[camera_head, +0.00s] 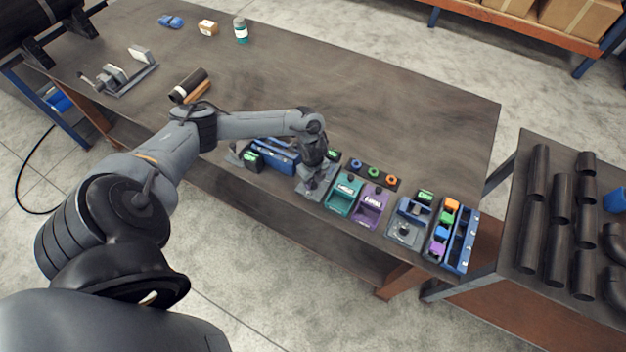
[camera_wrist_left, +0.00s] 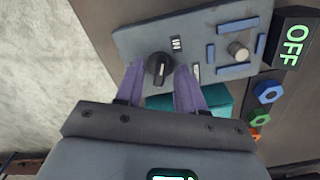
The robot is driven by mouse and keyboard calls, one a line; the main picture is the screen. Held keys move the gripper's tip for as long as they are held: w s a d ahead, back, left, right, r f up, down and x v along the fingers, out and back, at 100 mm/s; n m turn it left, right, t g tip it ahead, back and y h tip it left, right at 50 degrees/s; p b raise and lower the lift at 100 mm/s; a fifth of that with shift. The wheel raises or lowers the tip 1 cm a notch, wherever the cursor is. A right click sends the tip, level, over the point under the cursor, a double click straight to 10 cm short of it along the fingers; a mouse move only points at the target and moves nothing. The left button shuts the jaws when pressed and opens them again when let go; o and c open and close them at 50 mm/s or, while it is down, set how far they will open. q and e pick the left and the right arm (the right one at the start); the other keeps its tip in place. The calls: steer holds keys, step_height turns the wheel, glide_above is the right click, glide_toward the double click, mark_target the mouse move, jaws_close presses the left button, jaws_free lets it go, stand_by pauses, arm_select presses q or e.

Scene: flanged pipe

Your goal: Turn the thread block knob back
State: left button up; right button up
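The thread block is a grey plate (camera_wrist_left: 205,38) with a black knob (camera_wrist_left: 160,68) and a round metal peg (camera_wrist_left: 238,51) framed by blue bars, seen in the left wrist view. In the head view the block (camera_head: 312,190) lies at the table's near edge, partly hidden under my left gripper (camera_head: 316,172). In the wrist view the purple fingers of my left gripper (camera_wrist_left: 160,72) are apart, one on each side of the knob. I cannot tell whether they touch it. A sign beside the block (camera_wrist_left: 294,45) reads OFF in green. My right gripper is not in view.
A teal block (camera_head: 343,193) and a purple block (camera_head: 370,206) stand right of the thread block. A blue fixture (camera_head: 278,155) stands left of it. Several coloured nuts lie on a dark strip (camera_head: 364,167) behind. The table's middle and back right are clear.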

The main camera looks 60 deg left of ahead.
arm_select(q)
jaws_close()
steer(key=shift+r, duration=0.1)
steer(key=shift+r+n+p, duration=0.15)
steer(key=shift+n+p, duration=0.75)
steer(key=shift+p, duration=0.3)
steer(key=n+p, duration=0.3)
steer(key=shift+d+p, duration=0.1)
steer(key=shift+p, duration=0.2)
steer(key=n+p, duration=0.2)
steer(key=n, duration=0.1)
steer(key=shift+n+p, duration=0.85)
steer(key=shift+n, duration=0.05)
steer(key=shift+f, duration=0.2)
jaws_free()
